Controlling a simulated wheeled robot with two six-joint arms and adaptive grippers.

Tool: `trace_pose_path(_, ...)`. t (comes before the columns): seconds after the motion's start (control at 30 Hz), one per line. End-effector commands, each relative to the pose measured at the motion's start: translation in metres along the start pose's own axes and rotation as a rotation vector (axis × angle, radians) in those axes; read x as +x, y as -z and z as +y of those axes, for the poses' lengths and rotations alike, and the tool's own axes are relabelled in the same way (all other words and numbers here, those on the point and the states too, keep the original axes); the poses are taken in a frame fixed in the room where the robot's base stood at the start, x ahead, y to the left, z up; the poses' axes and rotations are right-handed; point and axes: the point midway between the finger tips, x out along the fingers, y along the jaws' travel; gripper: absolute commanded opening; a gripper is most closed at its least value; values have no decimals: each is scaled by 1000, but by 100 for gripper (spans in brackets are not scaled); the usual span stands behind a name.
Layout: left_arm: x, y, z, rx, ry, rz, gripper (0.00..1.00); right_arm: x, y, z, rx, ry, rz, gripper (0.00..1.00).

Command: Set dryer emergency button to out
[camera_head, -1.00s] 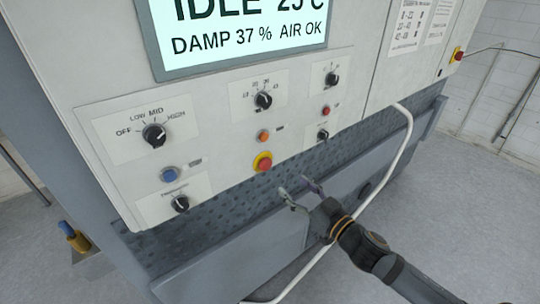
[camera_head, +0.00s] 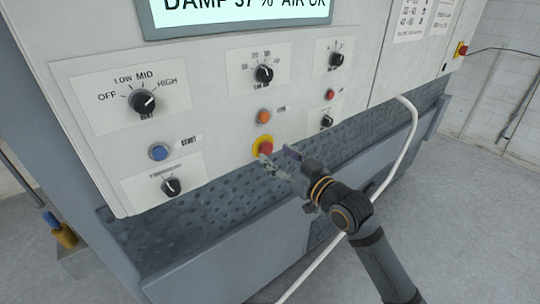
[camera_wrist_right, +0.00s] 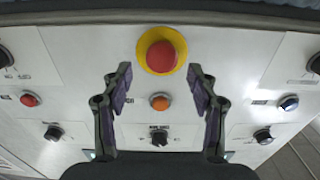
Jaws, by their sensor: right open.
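The dryer emergency button is a red mushroom head on a yellow ring (camera_head: 263,146), low in the middle of the pale control panel (camera_head: 225,105). In the right wrist view the red button (camera_wrist_right: 161,56) sits at the top centre, just beyond my fingertips. My right gripper (camera_head: 278,157) is open and empty, close to the button from below and to its right in the head view. In the right wrist view its two fingers (camera_wrist_right: 160,78) stand apart, either side of the button's line. I cannot tell whether a finger touches it. My left gripper is not in view.
An orange button (camera_head: 263,116) is just above the emergency button. A blue start button (camera_head: 159,152) and several black knobs share the panel. A second red-and-yellow button (camera_head: 461,49) is at the far right. A white hose (camera_head: 405,150) hangs right of my gripper.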

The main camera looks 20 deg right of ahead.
Motion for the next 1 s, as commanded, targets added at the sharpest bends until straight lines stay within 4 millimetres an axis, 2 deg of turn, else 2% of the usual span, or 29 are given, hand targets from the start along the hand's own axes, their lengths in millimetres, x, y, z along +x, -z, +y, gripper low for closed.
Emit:
trace_pose_path(0.2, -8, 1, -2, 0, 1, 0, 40, 26, 3, -1, 4, 4, 3, 59)
trace_pose_path(0.3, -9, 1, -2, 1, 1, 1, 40, 32, 2, -2, 1, 5, 1, 59)
trace_pose_path(0.63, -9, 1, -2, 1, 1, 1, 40, 35, 0, -2, -2, 6, 0, 58)
trace_pose_path(1.0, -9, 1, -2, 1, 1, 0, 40, 35, 0, -2, -2, 6, 0, 8)
